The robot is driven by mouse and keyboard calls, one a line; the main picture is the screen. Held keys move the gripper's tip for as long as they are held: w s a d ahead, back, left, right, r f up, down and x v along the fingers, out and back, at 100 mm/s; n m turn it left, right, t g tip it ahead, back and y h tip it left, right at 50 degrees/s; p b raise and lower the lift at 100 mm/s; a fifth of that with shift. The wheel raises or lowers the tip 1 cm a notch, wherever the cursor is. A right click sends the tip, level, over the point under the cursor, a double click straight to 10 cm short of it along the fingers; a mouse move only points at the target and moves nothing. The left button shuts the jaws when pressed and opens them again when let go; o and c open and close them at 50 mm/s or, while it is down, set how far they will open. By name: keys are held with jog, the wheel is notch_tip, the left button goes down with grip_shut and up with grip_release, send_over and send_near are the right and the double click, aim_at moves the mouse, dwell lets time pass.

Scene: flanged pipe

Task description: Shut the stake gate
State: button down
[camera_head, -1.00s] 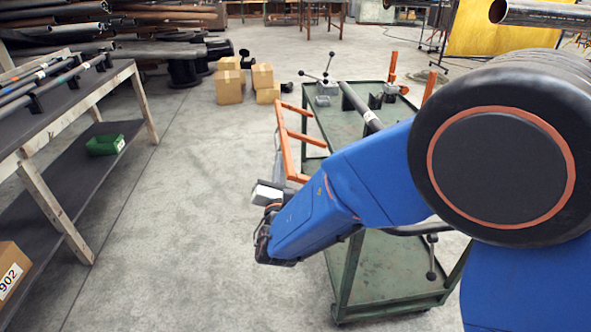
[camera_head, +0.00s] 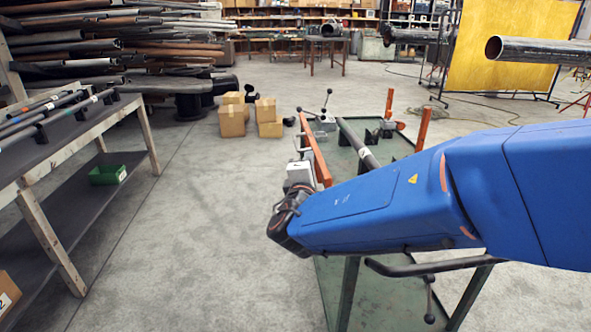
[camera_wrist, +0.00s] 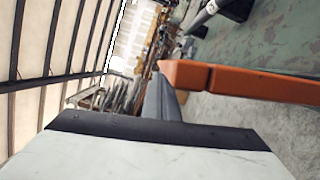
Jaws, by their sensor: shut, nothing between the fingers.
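The orange stake gate (camera_head: 316,150) stands along the left side of the green cart (camera_head: 345,290), seen almost edge-on in the head view. In the wrist view an orange bar of the gate (camera_wrist: 250,82) runs right from the middle. My gripper (camera_head: 304,153) is shut and empty, beside the gate's near left face. In the wrist view my gripper's grey finger (camera_wrist: 160,93) is close to the bar's end; I cannot tell whether they touch.
A dark pipe (camera_head: 357,142) lies on the cart, with orange stakes (camera_head: 424,128) on its far right side. A workbench (camera_head: 70,135) stands left, cardboard boxes (camera_head: 232,119) behind. The floor between bench and cart is clear.

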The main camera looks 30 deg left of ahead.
jog(key=shift+w+d+r+m, duration=0.3)
jog(key=shift+w+d+m, duration=0.25)
jog(key=shift+d+m, duration=0.2)
jog(key=shift+w+d+r, duration=0.2)
jog(key=shift+w+d, duration=0.25)
jog(key=shift+d, duration=0.35)
